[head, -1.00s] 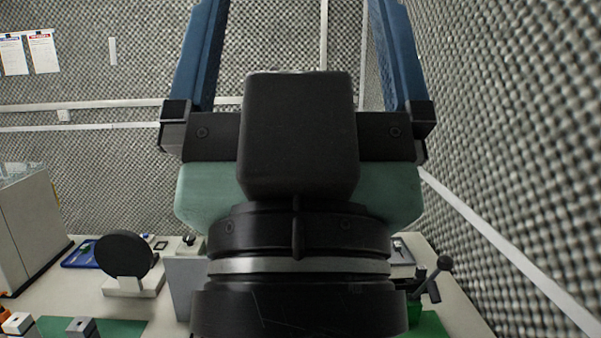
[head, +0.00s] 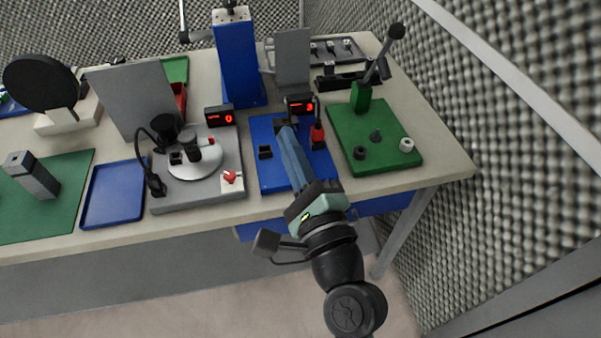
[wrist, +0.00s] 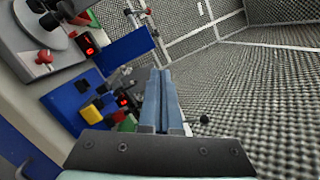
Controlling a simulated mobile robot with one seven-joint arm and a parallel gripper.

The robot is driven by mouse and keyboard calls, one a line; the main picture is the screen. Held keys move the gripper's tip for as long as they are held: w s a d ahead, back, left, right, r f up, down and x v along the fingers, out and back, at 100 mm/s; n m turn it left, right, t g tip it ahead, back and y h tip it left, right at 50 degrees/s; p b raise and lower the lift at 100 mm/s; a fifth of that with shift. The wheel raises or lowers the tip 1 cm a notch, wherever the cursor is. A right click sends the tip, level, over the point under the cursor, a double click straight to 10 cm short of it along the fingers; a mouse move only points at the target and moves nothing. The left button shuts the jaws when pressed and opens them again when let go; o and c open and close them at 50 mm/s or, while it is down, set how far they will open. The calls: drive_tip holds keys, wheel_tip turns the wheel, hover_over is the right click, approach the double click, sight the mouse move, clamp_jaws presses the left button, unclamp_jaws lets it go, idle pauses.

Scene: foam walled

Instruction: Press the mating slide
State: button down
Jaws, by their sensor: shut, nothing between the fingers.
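My gripper (head: 286,135) is shut and empty. Its blue fingers lie together over the blue base plate (head: 267,180) and also show pressed together in the wrist view (wrist: 160,75). The plate carries a small black block (head: 265,152), a display reading 3 (head: 299,105) and a red-and-black part (head: 318,136). Another dark part sits at the fingertips, partly hidden; I cannot tell whether they touch it. The wrist view shows a yellow block (wrist: 92,112) on the plate, left of the fingers. I cannot tell for sure which part is the mating slide.
A grey fixture (head: 200,185) with a round plate stands left of the blue plate. A green base (head: 385,150) with a lever (head: 378,68) stands right. A blue column (head: 238,60) rises behind. An empty blue tray (head: 114,195) lies further left.

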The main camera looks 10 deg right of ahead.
drive_tip(key=s+d+f+m+h+b, duration=0.1)
drive_tip(key=s+d+f+m, duration=0.1)
drive_tip(key=f+m, duration=0.4)
drive_tip(key=s+d+f+m+g+h+b, duration=0.1)
drive_tip(key=s+f+m, duration=0.4)
drive_tip(key=f, duration=0.6)
drive_tip(key=m, duration=0.2)
drive_tip(key=shift+d+m, duration=0.3)
drive_tip(key=shift+d, duration=0.1)
drive_tip(key=shift+w, duration=0.1)
drive_tip(key=w, duration=1.4)
drive_tip(key=shift+a+p, duration=0.3)
drive_tip(key=shift+p, duration=0.1)
drive_tip(key=shift+w, duration=0.1)
drive_tip(key=w, duration=0.2)
drive_tip(key=shift+w, duration=0.3)
drive_tip(key=shift+w+r, duration=0.1)
drive_tip(key=shift+r, duration=0.05)
